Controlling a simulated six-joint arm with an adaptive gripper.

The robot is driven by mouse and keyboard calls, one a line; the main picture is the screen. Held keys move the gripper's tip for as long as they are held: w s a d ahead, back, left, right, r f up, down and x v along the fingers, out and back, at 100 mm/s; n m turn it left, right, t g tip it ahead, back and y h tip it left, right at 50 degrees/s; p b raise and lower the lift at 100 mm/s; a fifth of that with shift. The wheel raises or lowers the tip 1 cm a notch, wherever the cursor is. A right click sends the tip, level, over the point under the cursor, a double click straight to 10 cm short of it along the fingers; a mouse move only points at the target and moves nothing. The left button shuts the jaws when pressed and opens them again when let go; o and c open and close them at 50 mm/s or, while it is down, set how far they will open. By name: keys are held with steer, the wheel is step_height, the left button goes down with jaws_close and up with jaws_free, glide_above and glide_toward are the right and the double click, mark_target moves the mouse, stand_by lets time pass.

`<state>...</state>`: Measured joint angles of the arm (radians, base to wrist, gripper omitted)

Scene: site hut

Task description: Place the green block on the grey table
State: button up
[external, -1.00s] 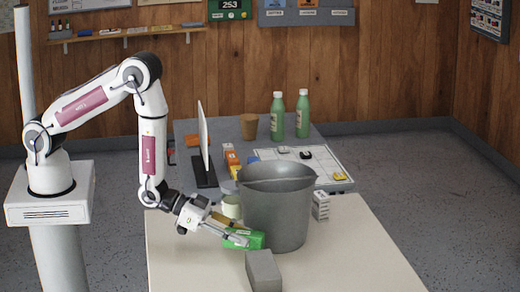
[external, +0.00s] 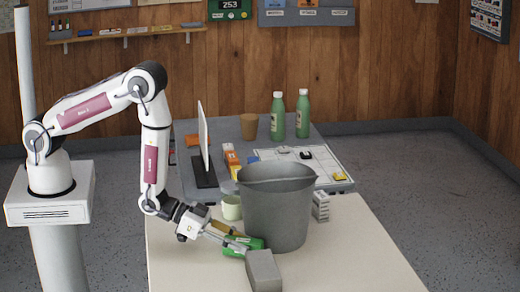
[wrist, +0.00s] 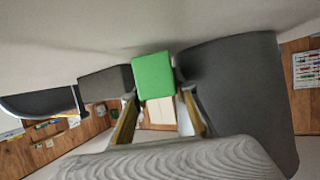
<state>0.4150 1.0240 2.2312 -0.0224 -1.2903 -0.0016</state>
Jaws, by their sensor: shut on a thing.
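The green block (external: 232,247) is between the fingers of my gripper (external: 238,241), which is shut on it. It is low over the front of the beige table (external: 190,265), left of the grey bucket and behind the grey block; I cannot tell if it touches the table. The wrist view shows the green block (wrist: 153,77) at the ends of the two fingers (wrist: 158,112). The grey table (external: 205,130) stands behind the beige one.
The large bucket (external: 275,210) stands close to my gripper. A grey block (external: 263,271) lies in front. A pale green cup (external: 231,208), monitor (external: 204,145), whiteboard (external: 325,167), brown pot (external: 249,126) and two green bottles (external: 278,118) stand farther back.

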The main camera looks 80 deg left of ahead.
steer(key=shift+f, duration=0.3)
steer(key=shift+f, duration=0.15)
steer(key=o, duration=0.9)
steer(key=shift+s+r, duration=0.1)
steer(key=shift+r, duration=0.1)
steer(key=shift+v, duration=3.7)
steer(key=shift+a, duration=0.1)
